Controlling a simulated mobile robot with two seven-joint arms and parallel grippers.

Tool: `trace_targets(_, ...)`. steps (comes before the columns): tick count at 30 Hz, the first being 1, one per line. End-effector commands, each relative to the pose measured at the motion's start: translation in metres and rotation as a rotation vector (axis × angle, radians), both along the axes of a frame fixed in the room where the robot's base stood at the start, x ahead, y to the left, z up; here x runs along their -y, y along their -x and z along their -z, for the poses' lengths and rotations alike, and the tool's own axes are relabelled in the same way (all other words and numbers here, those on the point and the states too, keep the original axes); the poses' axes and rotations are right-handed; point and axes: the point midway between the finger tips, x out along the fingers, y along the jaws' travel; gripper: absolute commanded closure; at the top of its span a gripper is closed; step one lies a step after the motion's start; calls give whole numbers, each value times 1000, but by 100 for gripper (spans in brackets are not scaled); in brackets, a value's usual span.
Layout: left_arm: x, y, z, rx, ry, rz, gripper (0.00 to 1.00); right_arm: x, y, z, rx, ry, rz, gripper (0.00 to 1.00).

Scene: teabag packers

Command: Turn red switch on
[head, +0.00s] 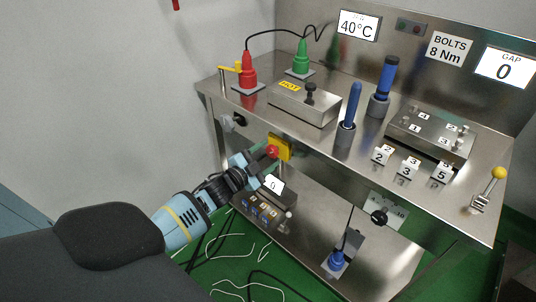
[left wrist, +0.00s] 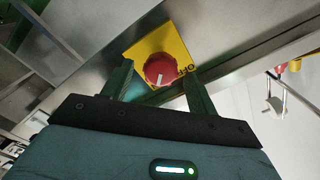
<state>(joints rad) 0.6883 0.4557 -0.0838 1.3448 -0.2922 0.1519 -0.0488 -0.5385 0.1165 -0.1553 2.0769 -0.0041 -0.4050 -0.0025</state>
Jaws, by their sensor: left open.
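The red switch (head: 271,151) is a round red knob on a yellow plate (head: 284,147), fixed to the front edge of the steel bench. In the left wrist view the red knob (left wrist: 160,69) has a white pointer line, and the yellow plate (left wrist: 137,51) behind it shows the word OFF, partly covered. The line points down in that picture, near the lettering. My left gripper (head: 266,160) is open at the switch. In the left wrist view its two green fingers (left wrist: 159,85) stand on either side of the knob; I cannot tell whether they touch it. My right gripper is not in view.
The bench top (head: 255,108) carries a red plug (head: 248,72), a green plug (head: 301,58), a box marked HOT (head: 305,104) and blue-handled tools (head: 349,108). A lower shelf (head: 310,225) with a numbered box (head: 262,213) lies below my left gripper. Cables lie on the green floor.

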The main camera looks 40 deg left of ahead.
Motion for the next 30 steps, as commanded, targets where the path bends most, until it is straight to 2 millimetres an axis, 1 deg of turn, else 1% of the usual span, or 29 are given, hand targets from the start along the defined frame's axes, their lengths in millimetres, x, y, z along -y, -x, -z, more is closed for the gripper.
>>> trace_targets(6, -2, 32, 0, -2, -1, 1, 41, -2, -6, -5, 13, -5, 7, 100)
trace_targets(13, -5, 58, 0, -1, -2, -1, 41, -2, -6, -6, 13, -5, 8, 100)
trace_targets(18, -5, 66, -1, 0, -2, 0, 41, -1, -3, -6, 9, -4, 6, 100)
trace_targets(25, -6, 67, -1, 0, -2, 0, 41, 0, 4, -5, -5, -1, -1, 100)
trace_targets(30, -5, 66, -1, 0, -2, 0, 41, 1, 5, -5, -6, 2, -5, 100)
